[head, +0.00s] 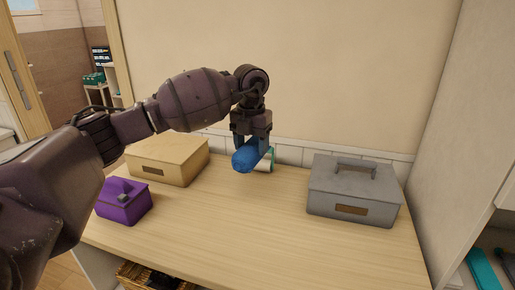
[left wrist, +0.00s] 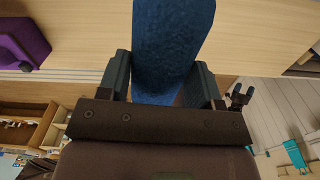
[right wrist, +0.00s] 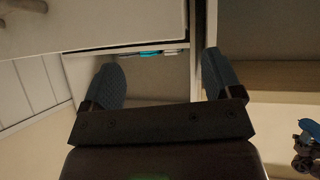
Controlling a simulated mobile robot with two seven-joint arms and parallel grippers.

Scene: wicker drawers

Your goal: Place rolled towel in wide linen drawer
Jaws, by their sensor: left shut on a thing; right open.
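The rolled towel is blue (head: 244,158) and hangs above the back middle of the wooden counter. My left gripper (head: 252,143) points down and is shut on it. In the left wrist view the towel (left wrist: 170,45) sits between both fingers (left wrist: 165,80). My right gripper (right wrist: 164,78) is open and empty in the right wrist view, facing pale cabinet surfaces; it is not seen in the head view. A wicker drawer (head: 135,274) with dark contents shows partly below the counter's front edge. I cannot tell whether it is the wide linen drawer.
On the counter (head: 235,225) stand a tan box (head: 168,160), a purple box (head: 122,202) and a grey handled box (head: 353,192). A pale, green-edged item (head: 267,160) is right by the towel. The counter's front middle is clear. Teal items (head: 482,268) lie low at right.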

